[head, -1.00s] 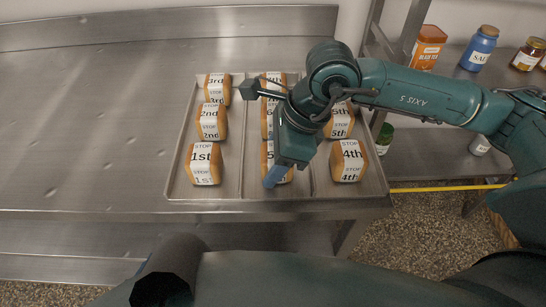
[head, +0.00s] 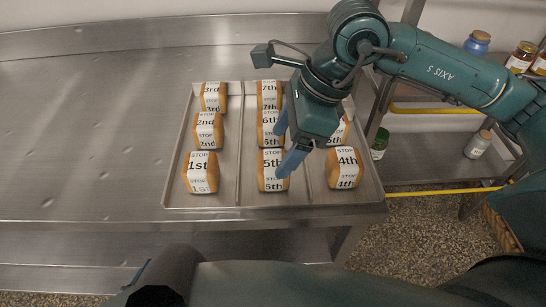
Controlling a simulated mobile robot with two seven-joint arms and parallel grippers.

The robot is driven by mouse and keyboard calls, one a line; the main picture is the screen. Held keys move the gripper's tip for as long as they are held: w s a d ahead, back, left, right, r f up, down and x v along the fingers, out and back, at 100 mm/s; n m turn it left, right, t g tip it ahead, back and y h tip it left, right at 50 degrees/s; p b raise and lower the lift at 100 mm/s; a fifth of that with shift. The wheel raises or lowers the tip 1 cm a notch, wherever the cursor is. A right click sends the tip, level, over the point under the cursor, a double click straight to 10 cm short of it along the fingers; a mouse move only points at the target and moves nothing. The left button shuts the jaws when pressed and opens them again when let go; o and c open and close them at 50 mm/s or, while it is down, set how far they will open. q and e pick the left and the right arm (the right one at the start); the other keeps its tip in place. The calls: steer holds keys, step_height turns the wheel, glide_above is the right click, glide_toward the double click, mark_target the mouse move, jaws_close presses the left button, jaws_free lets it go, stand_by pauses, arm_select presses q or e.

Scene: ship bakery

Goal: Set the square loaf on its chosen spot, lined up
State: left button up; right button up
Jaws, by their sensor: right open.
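Several golden loaves with white STOP labels stand in three columns on a metal tray (head: 228,199). The left column has the 1st loaf (head: 201,172), 2nd loaf (head: 207,131) and 3rd loaf (head: 213,97). The middle column has the 5th loaf (head: 272,178), 6th loaf (head: 267,130) and 7th loaf (head: 269,95). The right column has the 4th loaf (head: 344,169) in front and a partly hidden loaf (head: 340,134) behind it. My right gripper (head: 287,142) is open, its blue fingers over the right side of the middle column. Contact is unclear. My left gripper is out of view.
Thin dividers (head: 239,150) separate the tray's columns. The steel counter (head: 90,130) is clear to the left. Jars stand on the shelf at right, including a blue jar (head: 477,43), a green-lidded jar (head: 380,143) and a pale jar (head: 477,144).

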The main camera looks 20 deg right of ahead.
steer(key=shift+v, duration=2.6)
